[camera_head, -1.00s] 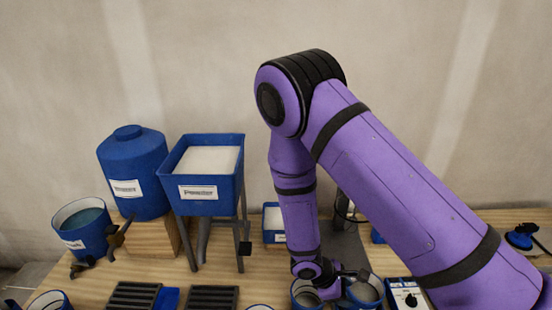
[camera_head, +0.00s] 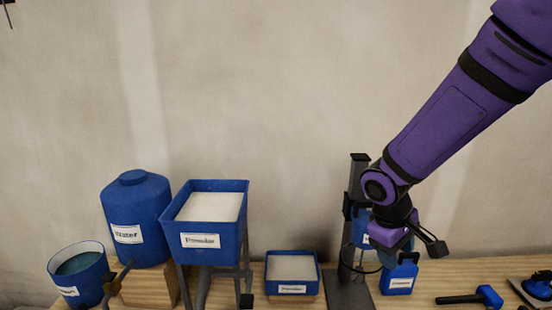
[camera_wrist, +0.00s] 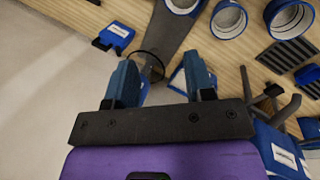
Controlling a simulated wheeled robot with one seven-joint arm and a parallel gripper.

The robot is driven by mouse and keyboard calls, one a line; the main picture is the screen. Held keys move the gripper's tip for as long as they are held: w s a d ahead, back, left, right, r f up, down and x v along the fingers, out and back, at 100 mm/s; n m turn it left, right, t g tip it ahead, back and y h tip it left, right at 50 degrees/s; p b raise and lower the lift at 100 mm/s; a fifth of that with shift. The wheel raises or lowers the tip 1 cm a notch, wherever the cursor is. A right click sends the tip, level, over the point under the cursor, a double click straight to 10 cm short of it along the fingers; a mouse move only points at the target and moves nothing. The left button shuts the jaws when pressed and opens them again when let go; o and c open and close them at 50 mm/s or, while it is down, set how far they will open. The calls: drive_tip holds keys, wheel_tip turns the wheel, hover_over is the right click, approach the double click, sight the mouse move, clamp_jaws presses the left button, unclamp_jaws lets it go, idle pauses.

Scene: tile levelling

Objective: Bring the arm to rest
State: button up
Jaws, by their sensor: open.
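My purple arm (camera_head: 445,125) reaches down from the upper right in the head view. Its wrist is in front of a dark upright stand (camera_head: 358,175) on the bench. My gripper (camera_wrist: 158,62) shows in the wrist view with its two blue fingers wide apart and nothing between them. In the head view the fingers cannot be made out clearly around the wrist. A dark ring and the stand's base lie beyond the fingers in the wrist view.
A blue water tank (camera_head: 136,215), a powder hopper (camera_head: 212,241), a bucket (camera_head: 80,275) and a powder tray (camera_head: 292,288) stand to the left. A blue labelled container (camera_head: 399,277) and a mallet (camera_head: 488,296) are at the right. The wall above is bare.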

drive_tip(key=s+d+r+m+t+y, duration=0.1)
drive_tip(key=s+d+r+m+t, duration=0.1)
drive_tip(key=s+r, duration=0.6)
drive_tip(key=s+d+r+m+t+y, duration=0.2)
drive_tip(key=s+d+r+m+t, duration=0.1)
drive_tip(key=s+r, duration=0.5)
drive_tip(key=shift+s+d+r+m, duration=0.2)
drive_tip(key=shift+s+r+m, duration=0.35)
drive_tip(key=shift+r, duration=0.8)
drive_tip(key=shift+w, duration=0.2)
idle(0.3)
